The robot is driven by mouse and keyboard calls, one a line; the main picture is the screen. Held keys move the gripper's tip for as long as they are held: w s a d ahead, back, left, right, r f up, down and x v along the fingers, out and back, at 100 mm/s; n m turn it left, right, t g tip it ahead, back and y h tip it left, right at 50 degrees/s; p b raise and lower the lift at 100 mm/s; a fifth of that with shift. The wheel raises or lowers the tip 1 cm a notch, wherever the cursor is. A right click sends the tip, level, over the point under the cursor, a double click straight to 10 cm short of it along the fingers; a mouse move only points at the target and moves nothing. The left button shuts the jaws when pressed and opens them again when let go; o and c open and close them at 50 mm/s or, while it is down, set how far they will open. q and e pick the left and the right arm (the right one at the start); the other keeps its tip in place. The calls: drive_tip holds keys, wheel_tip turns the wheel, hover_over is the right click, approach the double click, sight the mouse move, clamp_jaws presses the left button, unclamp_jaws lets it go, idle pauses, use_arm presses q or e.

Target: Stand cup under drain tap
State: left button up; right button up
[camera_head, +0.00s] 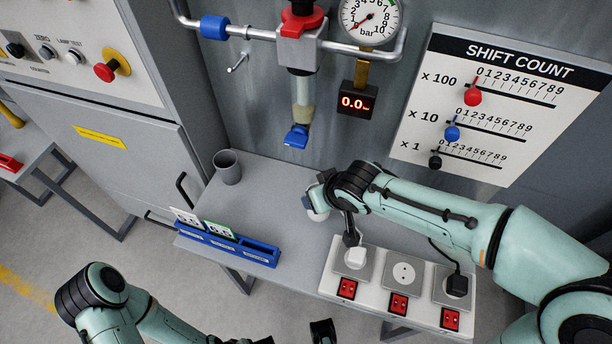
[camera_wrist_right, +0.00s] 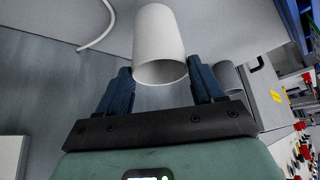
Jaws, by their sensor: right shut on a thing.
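My right gripper (camera_head: 314,203) is shut on a white cup (camera_wrist_right: 160,45), which sits between its two fingers in the right wrist view. In the head view the cup (camera_head: 318,214) is mostly hidden by the gripper, over the grey bench, right of and nearer than the tap. The blue drain tap (camera_head: 297,136) hangs below the filter bowl on the wall pipe. A grey cup (camera_head: 228,167) stands upright on the bench, left of the tap; it also shows in the wrist view (camera_wrist_right: 228,76). My left gripper (camera_head: 322,332) shows only a dark part at the bottom edge.
A blue rack (camera_head: 258,254) with cards lies along the bench's front left. A white socket panel (camera_head: 378,262) with red switches and plugs is at the front right, under my right arm. The grey bench (camera_head: 277,185) is bare below the tap. A cabinet (camera_head: 120,150) stands left.

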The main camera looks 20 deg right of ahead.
drive_tip(key=w+a+f+p, duration=0.1)
drive_tip(key=w+f, duration=0.1)
drive_tip(key=w, duration=0.6)
drive_tip(key=shift+a+f, duration=0.15)
drive_tip(key=shift+a, duration=0.1)
drive_tip(key=shift+f, duration=0.15)
drive_tip(key=o, duration=0.9)
drive_tip(key=shift+f, duration=0.1)
drive_tip(key=shift+c, duration=0.2)
drive_tip(key=o, duration=0.4)
